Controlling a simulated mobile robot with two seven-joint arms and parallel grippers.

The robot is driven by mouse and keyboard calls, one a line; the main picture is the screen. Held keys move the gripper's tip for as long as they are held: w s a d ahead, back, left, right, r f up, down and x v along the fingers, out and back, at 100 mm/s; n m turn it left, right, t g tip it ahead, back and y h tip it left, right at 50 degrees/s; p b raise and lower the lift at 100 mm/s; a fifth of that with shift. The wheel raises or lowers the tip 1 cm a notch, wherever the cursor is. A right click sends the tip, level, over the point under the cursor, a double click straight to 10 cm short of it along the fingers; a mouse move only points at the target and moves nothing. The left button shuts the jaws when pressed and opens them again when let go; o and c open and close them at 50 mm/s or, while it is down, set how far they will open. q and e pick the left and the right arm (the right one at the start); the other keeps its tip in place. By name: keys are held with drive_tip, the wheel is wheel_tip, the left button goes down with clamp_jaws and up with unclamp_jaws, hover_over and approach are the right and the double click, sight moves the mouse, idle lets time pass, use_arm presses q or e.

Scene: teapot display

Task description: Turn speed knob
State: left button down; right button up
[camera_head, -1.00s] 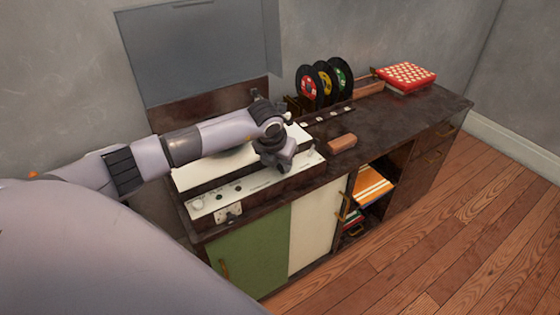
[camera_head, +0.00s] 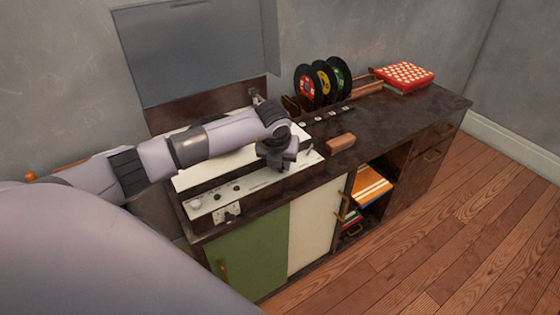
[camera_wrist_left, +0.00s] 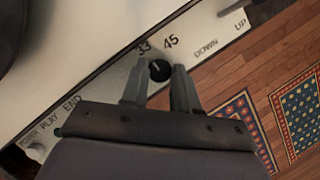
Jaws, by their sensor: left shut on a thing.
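The record player (camera_head: 215,203) sits on the left part of the cabinet with its lid raised. Its white front panel carries several controls. The black round speed knob (camera_wrist_left: 160,70) shows in the left wrist view beside the printed marks 33 and 45. My left gripper (camera_wrist_left: 160,80) points at the panel with one finger on each side of the knob and is shut on it. In the head view my left gripper (camera_head: 281,166) is over the right part of the panel, where it hides the knob. My right gripper is not in view.
A brown block (camera_head: 341,142) lies on the cabinet top right of the player. Several records (camera_head: 325,82) stand in a rack behind. A red-and-white patterned box (camera_head: 405,75) is at the far right. The cabinet top between them is mostly clear.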

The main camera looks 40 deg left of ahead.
sight(278, 181)
use_arm(q)
drive_tip(key=c, duration=1.1)
unclamp_jaws()
drive_tip(key=v, duration=0.7)
drive_tip(key=shift+r, duration=0.1)
